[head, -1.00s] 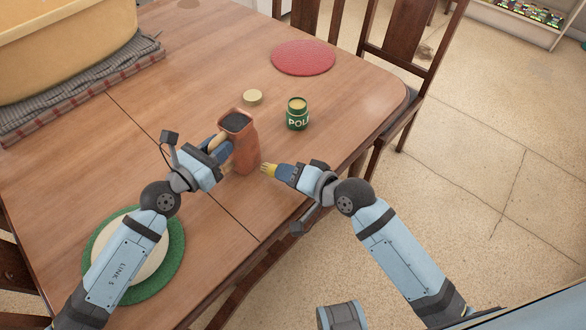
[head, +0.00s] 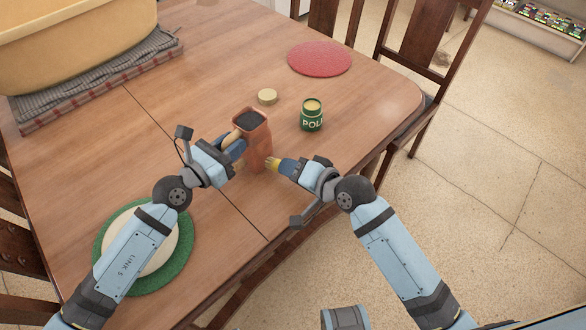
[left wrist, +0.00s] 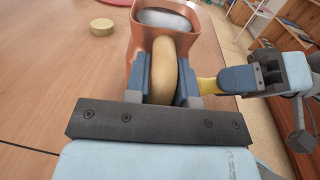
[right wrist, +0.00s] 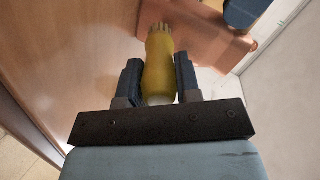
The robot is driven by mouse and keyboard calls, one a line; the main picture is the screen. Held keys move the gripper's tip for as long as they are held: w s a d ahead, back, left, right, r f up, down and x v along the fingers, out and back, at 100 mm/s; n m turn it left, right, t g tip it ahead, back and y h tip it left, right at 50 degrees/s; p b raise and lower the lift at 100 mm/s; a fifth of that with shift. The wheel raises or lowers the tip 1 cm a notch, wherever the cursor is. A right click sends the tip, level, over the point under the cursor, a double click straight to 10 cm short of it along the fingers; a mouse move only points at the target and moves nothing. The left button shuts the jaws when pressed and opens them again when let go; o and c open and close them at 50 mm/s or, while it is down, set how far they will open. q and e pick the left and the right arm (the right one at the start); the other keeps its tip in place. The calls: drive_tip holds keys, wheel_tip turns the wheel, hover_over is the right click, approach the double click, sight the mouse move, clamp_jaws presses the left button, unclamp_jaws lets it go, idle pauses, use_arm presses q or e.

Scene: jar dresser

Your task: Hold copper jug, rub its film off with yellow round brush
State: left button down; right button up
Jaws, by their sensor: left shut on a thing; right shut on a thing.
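The copper jug (head: 259,148) stands on the table near its front edge, square in section with a dark opening. Its pale handle (left wrist: 165,68) is between the fingers of my left gripper (head: 232,148), which is shut on it. My right gripper (head: 287,167) is shut on the yellow round brush (right wrist: 158,70). In the right wrist view the brush's bristles reach the jug's side (right wrist: 200,35) and seem to touch it. The bristles' exact contact is too small to tell in the head view. Any film on the jug cannot be made out clearly.
A green polish jar (head: 312,118) stands open behind the jug, with a pale lid (head: 267,96) beside it. A red mat (head: 320,57) lies further back. A plate on a green mat (head: 186,262) is at front left. A yellow tub (head: 70,50) sits on cloths at back left.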

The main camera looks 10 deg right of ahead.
drive_tip(key=shift+w+a, duration=0.35)
drive_tip(key=shift+w, duration=0.05)
drive_tip(key=shift+f, duration=0.1)
